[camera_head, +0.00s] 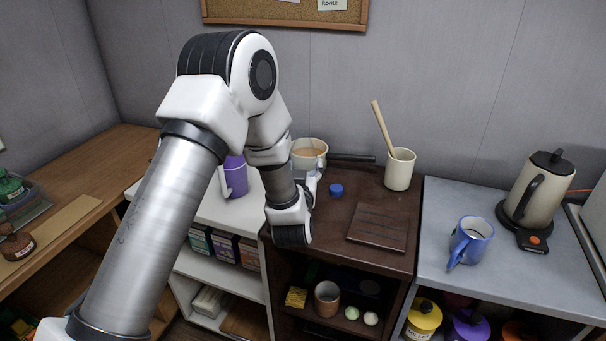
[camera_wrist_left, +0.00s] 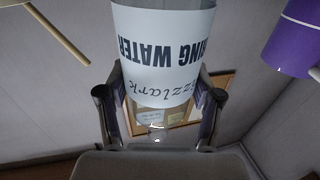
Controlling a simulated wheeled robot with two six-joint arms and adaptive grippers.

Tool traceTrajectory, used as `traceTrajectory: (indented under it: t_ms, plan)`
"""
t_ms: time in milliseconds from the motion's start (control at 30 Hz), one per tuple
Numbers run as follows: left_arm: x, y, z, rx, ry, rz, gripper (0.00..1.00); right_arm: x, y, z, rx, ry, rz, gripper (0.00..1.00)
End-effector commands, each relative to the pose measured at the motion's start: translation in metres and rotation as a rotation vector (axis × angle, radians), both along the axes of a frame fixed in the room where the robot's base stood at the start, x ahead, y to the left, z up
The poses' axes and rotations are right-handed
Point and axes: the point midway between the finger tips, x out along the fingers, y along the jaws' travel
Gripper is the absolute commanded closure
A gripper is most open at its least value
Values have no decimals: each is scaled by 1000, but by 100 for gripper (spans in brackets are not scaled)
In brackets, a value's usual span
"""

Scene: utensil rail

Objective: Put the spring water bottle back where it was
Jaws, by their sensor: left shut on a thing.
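The spring water bottle (camera_wrist_left: 165,50) is clear with a white label whose dark lettering appears upside down in the left wrist view. My left gripper (camera_wrist_left: 157,105) is shut on it, with one finger on each side. In the head view my left gripper (camera_head: 315,182) is over the left part of the dark brown cabinet top (camera_head: 345,255). My arm and hand largely hide the bottle there. A small blue round thing (camera_head: 336,190) shows just right of the gripper; I cannot tell whether it is the bottle's cap. My right gripper is not in view.
A bowl (camera_head: 309,150) is behind the gripper, and a cream crock (camera_head: 399,170) with a wooden handle stands to the right. A purple mug (camera_head: 236,175) is on the left; a blue mug (camera_head: 470,241) and kettle (camera_head: 537,190) are on the right. A dark slatted board (camera_head: 378,228) lies in front.

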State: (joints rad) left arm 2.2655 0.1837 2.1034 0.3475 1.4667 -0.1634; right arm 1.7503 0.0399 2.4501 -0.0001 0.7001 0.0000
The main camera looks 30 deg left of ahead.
Motion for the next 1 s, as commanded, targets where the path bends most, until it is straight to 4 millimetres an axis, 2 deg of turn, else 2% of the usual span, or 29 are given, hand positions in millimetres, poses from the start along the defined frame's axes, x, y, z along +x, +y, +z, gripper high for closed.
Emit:
traceTrajectory:
  t_ms: [233, 600, 633, 667, 700, 1000]
  plan:
    - [4, 3, -33, 2, 3, 0, 96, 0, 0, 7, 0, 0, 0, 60]
    - [4, 2, -41, 0, -1, 0, 96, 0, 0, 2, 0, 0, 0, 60]
    - [4, 2, -40, 0, 0, 0, 24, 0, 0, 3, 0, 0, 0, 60]
    - [4, 2, -39, 0, 0, 0, 14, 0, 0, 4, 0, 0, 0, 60]
    - [4, 2, -39, 0, 0, 0, 10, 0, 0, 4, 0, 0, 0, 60]
    - [4, 2, -38, 0, 0, 0, 10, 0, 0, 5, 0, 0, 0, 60]
